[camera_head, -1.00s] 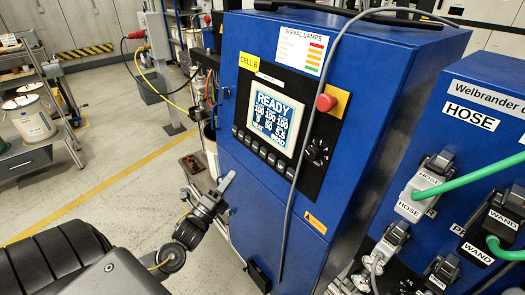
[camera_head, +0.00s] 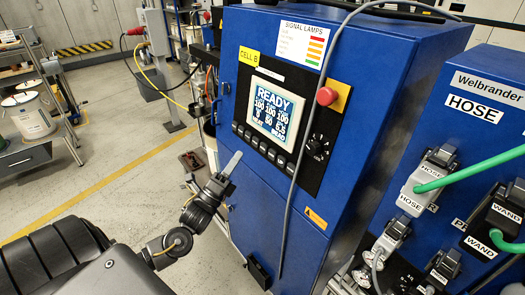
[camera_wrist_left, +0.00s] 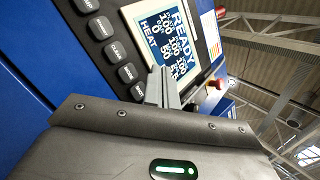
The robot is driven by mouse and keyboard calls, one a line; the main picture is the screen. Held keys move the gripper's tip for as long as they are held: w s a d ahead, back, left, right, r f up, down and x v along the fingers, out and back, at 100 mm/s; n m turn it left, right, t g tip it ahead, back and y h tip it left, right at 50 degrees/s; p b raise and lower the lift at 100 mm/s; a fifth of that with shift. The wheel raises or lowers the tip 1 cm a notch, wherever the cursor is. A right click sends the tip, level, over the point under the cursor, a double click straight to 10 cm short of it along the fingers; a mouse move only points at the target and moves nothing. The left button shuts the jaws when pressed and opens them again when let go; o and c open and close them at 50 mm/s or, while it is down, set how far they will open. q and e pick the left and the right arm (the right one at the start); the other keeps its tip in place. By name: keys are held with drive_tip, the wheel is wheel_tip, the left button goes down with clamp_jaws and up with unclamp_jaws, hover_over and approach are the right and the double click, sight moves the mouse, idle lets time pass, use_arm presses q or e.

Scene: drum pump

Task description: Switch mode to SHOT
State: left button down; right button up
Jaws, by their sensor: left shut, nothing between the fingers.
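The blue controller cabinet (camera_head: 270,215) has a lit screen (camera_head: 275,112) reading READY above several numbers. A small word at its lower right looks like BEAD. A row of dark buttons (camera_head: 259,147) runs under the screen. In the left wrist view, a button that seems marked MODE (camera_wrist_left: 128,73) sits left of the fingers, below one marked CLEAR (camera_wrist_left: 116,51). My left gripper (camera_head: 236,158) is shut and empty, its tips just below the button row, left of centre. It also shows in the left wrist view (camera_wrist_left: 163,85), before the screen (camera_wrist_left: 165,38). Contact is not clear. My right gripper is not in view.
A red emergency stop (camera_head: 326,96) and a black rotary knob (camera_head: 318,148) are right of the screen. A grey cable (camera_head: 290,205) hangs across the cabinet front. A second blue cabinet (camera_head: 490,75) with hose connectors stands right.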

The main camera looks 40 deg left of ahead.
sight(263, 144)
use_arm(q)
drive_tip(key=shift+w+d+f+b, duration=0.2)
drive_tip(key=shift+w+d+b, duration=0.1)
drive_tip(key=shift+w, duration=0.65)
drive_tip(key=shift+w+d+f+b, duration=0.2)
drive_tip(key=shift+w+d+b, duration=0.05)
drive_tip(key=shift+w, duration=0.65)
drive_tip(key=shift+w+d+f+b, duration=0.2)
drive_tip(key=shift+w+d+b, duration=0.1)
drive_tip(key=shift+w, duration=0.65)
drive_tip(key=shift+w, duration=0.15)
drive_tip(key=shift+w+d, duration=0.1)
drive_tip(key=shift+w, duration=0.15)
drive_tip(key=shift+w+d+f, duration=0.1)
drive_tip(key=shift+w, duration=0.25)
idle(0.5)
drive_tip(key=shift+s, duration=0.15)
drive_tip(key=shift+s+a, duration=0.25)
drive_tip(key=shift+s, duration=0.4)
drive_tip(key=shift+s+p, duration=0.1)
drive_tip(key=shift+p, duration=0.2)
